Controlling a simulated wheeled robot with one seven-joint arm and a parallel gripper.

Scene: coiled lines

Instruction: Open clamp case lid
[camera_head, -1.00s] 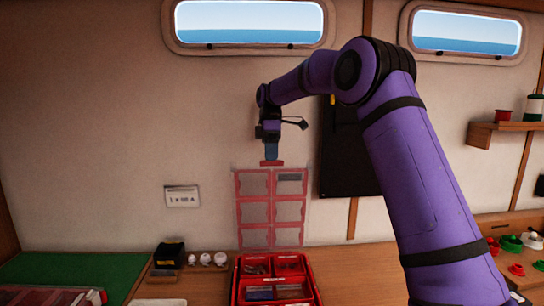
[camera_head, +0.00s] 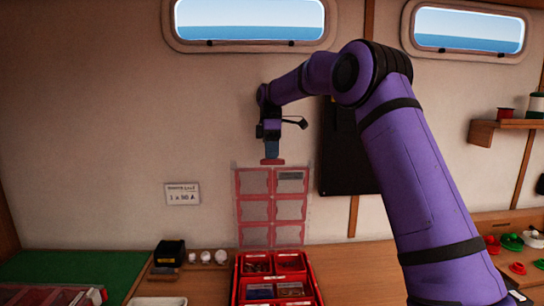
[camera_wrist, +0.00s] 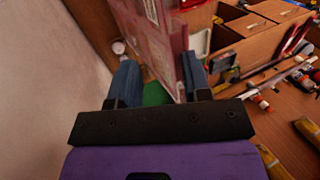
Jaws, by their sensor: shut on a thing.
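The red clamp case (camera_head: 318,283) sits on the wooden bench, with small parts in its compartments. Its clear lid with red-edged panels (camera_head: 256,210) stands up behind the case, about upright, in front of the wall. My gripper (camera_head: 272,157) points down at the lid's top edge and is shut on the red tab (camera_head: 272,162) there. In the wrist view the lid (camera_wrist: 160,45) runs away between my two blue fingers (camera_wrist: 160,85). The exact contact at the tab is too small to make out.
A black box (camera_head: 170,250) and white round pieces stand left of the case, by a green mat (camera_head: 75,270). A black panel (camera_head: 345,155) hangs on the wall at right. A label card (camera_head: 182,194) is on the wall. Wooden boxes (camera_wrist: 235,50) show in the wrist view.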

